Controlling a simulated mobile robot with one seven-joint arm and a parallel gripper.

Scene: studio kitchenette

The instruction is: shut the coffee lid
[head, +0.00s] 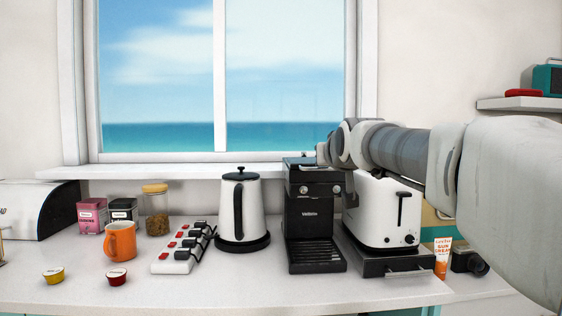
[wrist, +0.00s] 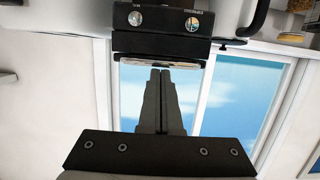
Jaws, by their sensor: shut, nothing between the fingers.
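The black coffee machine (head: 311,213) stands on the counter between the kettle and the toaster. Its dark lid area (head: 303,162) is at the top; how far the lid stands open is hard to tell. In the wrist view, which looks upside down, the machine (wrist: 163,20) fills the top, with a dark band and a thin pale edge at its top end. My gripper (wrist: 160,72) is shut and empty, its fingertips close to that edge; whether they touch it is unclear. In the head view my arm comes in from the right, and the fingers are hardly visible.
The white toaster (head: 383,212) stands right of the machine, under my arm. The kettle (head: 238,210) is close on the left, then a power strip (head: 181,248) and an orange mug (head: 120,241). The window (head: 222,80) is behind. The counter front is mostly clear.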

